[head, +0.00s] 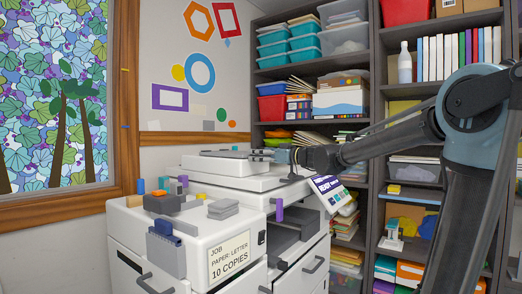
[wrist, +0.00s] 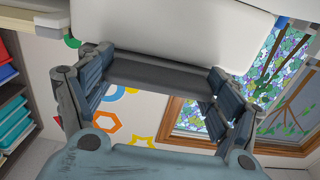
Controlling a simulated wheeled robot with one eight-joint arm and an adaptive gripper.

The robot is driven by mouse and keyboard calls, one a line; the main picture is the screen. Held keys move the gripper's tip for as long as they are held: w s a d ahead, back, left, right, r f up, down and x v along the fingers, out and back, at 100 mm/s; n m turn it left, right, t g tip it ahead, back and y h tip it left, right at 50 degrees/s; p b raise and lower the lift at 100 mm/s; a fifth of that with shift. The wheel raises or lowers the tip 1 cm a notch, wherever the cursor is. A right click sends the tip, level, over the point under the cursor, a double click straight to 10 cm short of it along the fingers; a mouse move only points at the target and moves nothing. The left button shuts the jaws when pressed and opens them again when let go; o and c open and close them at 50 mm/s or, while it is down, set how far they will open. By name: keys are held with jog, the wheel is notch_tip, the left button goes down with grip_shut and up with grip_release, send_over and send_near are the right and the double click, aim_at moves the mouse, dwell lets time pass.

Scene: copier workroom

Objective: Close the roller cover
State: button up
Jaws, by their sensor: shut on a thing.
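The white copier (head: 290,190) stands in the middle of the head view, with a raised light section, apparently the roller cover (head: 225,166), on its top left. My gripper (head: 286,157) is at the right end of this section, low over the copier's top. In the wrist view, my gripper's fingers (wrist: 160,66) stand wide apart, on either side of a dark grey bar along the edge of a white panel (wrist: 180,20). The gripper appears shut on this part, which I take to be the roller cover. The exact contact is hidden in the head view.
A copier control panel (head: 331,190) is just right of the gripper. Purple, blue and grey small items crowd the white cabinet (head: 135,225) in front. Full shelves (head: 375,70) stand behind and right. A window (head: 55,95) is at left.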

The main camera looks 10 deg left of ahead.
jog(key=o, duration=1.4)
jog(key=shift+d+r, duration=0.1)
jog(key=shift+o, duration=0.2)
jog(key=v, duration=1.2)
